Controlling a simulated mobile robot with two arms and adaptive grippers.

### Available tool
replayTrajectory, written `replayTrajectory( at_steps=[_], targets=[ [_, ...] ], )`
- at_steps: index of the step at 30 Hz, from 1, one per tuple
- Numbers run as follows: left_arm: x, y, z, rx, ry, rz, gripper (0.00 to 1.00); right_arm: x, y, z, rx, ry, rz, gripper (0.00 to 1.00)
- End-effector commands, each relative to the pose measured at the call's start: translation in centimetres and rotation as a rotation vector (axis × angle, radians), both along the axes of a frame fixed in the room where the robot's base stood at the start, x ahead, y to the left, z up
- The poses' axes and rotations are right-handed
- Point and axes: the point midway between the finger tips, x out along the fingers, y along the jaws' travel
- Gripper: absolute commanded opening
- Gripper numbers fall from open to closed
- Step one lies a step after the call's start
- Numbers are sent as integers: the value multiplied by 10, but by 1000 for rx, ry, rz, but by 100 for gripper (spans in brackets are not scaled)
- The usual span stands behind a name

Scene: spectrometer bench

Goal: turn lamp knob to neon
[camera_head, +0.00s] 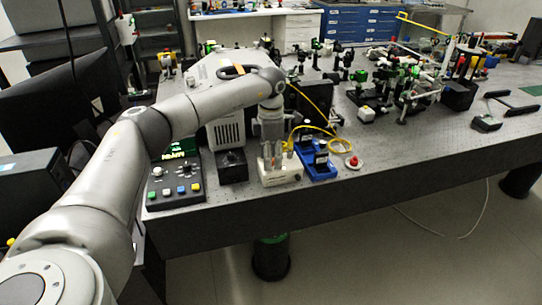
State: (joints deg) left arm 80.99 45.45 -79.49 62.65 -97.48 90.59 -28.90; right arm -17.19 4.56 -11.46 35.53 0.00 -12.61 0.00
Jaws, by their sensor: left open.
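My left arm reaches in from the left and bends down over the front edge of the optical table (400,160). My left gripper (275,153) points down, open, just above or at a small white box (281,177) near that edge. Its fingertips are small here, and I cannot tell whether they touch anything. The lamp knob is not clearly made out; the gripper may hide it. A black box (232,168) with a dark knob-like top stands just left of the white box. A control panel (174,188) with a lit green display and coloured buttons is further left. My right gripper is not in view.
Blue trays (318,166) and a red button on a pale base (353,162) stand right of the white box. A yellow cable (325,131) curves behind them. Several optical mounts crowd the table's back. The front strip right of the button is clear.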

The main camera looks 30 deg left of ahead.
Motion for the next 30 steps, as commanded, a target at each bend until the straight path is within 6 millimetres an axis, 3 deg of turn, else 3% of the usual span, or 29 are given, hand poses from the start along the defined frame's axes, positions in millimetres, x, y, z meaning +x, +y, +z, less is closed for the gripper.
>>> replayTrajectory(
  at_steps=[8,21,30],
  targets=[
    [1,0,11,-1,-2,0,40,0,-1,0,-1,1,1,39],
    [1,0,97,-1,-2,0,40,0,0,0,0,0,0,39],
    [0,0,120,0,0,0,40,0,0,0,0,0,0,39]
  ],
)
